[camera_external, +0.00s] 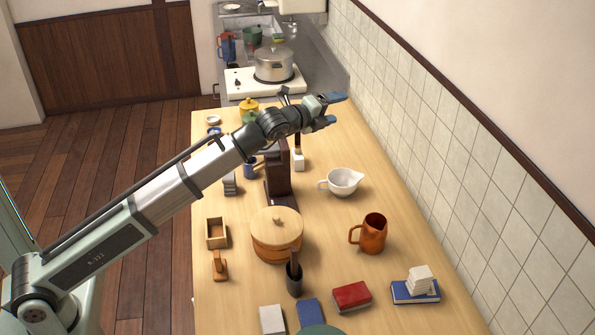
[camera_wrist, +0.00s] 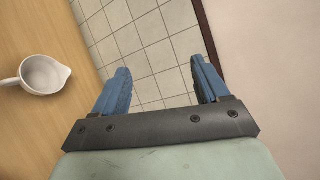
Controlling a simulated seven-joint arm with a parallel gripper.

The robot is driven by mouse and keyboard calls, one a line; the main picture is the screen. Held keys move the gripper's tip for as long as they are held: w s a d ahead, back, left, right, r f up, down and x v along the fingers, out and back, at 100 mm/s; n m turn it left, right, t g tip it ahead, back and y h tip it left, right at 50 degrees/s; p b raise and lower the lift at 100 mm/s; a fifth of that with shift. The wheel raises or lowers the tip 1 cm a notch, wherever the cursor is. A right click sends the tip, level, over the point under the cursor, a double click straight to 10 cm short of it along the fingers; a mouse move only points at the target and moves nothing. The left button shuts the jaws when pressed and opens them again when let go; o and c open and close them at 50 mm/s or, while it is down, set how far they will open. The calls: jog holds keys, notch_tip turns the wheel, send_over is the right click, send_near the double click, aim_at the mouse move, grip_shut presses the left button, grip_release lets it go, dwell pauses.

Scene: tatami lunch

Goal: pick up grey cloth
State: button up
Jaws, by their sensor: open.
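No thing in view is plainly a grey cloth. A pale grey flat rectangle (camera_external: 272,319) lies at the near edge of the table in the external view; I cannot tell whether it is cloth or a book. My gripper (camera_external: 331,110) is open and empty, high over the far right part of the table near the tiled wall. It is well away from the pale rectangle. In the wrist view my gripper's blue fingers (camera_wrist: 160,70) are wide apart, with only wall tiles between them.
A white spouted bowl (camera_external: 343,182), also in the wrist view (camera_wrist: 42,75), stands on the wooden table. A lidded wooden tub (camera_external: 277,240), an orange pitcher (camera_external: 373,235), a red box (camera_external: 351,297) and a blue book (camera_external: 405,293) stand nearer. The tiled wall (camera_external: 450,150) bounds the right.

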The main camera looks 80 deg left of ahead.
jog(key=s+a+f+g+h, duration=0.1)
jog(key=s+a+f+g, duration=0.3)
jog(key=s+a+f, duration=0.5)
jog(key=s+a+f+g, duration=0.4)
jog(key=s+a, duration=0.3)
jog(key=a, duration=0.5)
jog(key=m+g+h, duration=0.4)
jog(key=g+h, duration=0.2)
send_over(229, 179)
jog(key=a, duration=0.2)
notch_tip(229, 179, down, 8)
jog(key=f, duration=0.7)
jog(key=shift+s+a+f, duration=0.15)
jog(key=shift+s+f, duration=0.05)
jog(key=shift+f, duration=0.1)
jog(key=shift+w+f, duration=0.2)
jog(key=shift+f, duration=2.7)
jog(key=c, duration=1)
